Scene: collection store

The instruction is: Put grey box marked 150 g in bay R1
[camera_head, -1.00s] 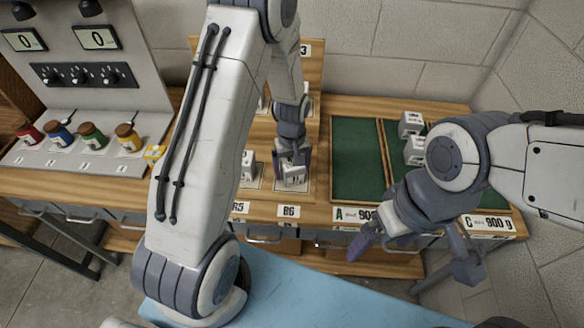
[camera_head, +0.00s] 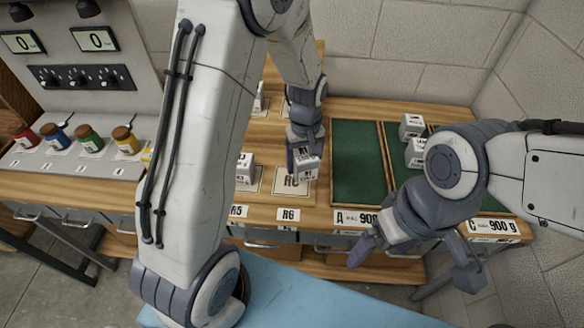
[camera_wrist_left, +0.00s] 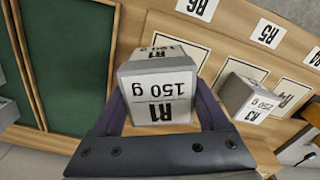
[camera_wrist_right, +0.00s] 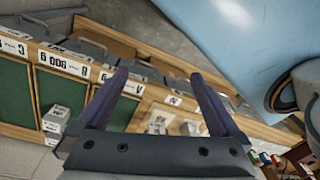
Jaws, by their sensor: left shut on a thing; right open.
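My left gripper (camera_head: 304,158) is shut on the grey box marked R1 150 g (camera_head: 310,168). In the left wrist view the same box (camera_wrist_left: 158,92) sits between the two fingers, its label facing the camera. The box is above the worktop, near the R6 square (camera_head: 289,184), which is bare. Bay R1 does not show in any view; my left arm covers part of the bays in the head view. My right gripper (camera_head: 412,262) is open and empty in front of the green trays.
A grey box marked R3 250 g (camera_wrist_left: 243,97) stands at the R5 square. An R4 square (camera_wrist_left: 290,97) beside it is bare. Green-lined trays (camera_head: 357,150) lie to the right, with grey boxes (camera_head: 411,126) in one. Coloured jars (camera_head: 90,138) stand at the left.

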